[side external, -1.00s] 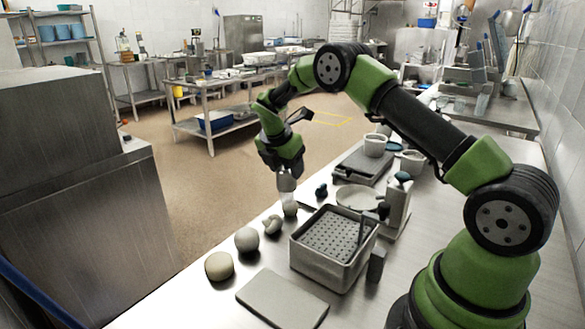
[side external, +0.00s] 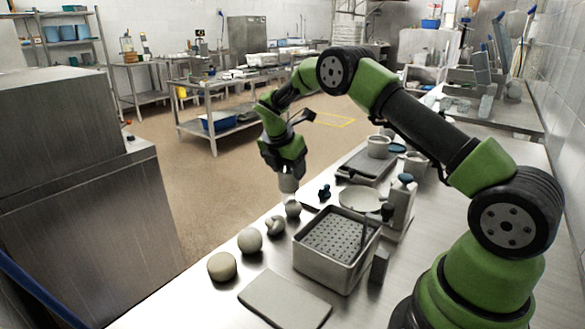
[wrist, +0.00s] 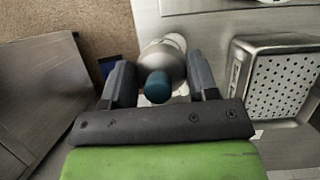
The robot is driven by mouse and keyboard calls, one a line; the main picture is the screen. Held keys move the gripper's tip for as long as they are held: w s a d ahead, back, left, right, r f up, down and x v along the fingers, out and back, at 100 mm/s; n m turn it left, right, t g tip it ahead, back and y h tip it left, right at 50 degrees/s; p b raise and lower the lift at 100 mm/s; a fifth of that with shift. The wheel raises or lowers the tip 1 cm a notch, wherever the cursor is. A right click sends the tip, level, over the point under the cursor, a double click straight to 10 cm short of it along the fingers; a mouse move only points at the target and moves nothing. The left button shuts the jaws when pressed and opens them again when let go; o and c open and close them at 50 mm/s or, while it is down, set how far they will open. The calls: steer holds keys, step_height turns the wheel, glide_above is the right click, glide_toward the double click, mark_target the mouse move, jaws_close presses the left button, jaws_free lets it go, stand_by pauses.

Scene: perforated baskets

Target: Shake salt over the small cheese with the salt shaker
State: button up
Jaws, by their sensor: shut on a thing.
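My gripper (side external: 287,174) is shut on the salt shaker (side external: 289,184), a pale grey body hanging below the fingers. In the wrist view the shaker (wrist: 165,62) sits between the two fingers (wrist: 158,85), with its blue-teal end (wrist: 158,88) towards the camera. The shaker is above a small pale rounded piece (side external: 293,209), which looks like the small cheese, with a narrow gap between them. In the wrist view the shaker mostly hides what is under it.
Several pale rounded pieces, including a ball (side external: 250,240) and a flat-sided round (side external: 222,266), line the counter's left edge. A perforated basket (side external: 335,262) stands right of them, with a flat board (side external: 285,299) in front. A white bottle (side external: 401,203) and plate (side external: 361,197) are behind.

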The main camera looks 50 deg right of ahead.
steer(key=shift+w, duration=0.1)
steer(key=shift+s, duration=1.6)
step_height(320, 180, up, 5)
steer(key=shift+r, duration=0.1)
stand_by(0.4)
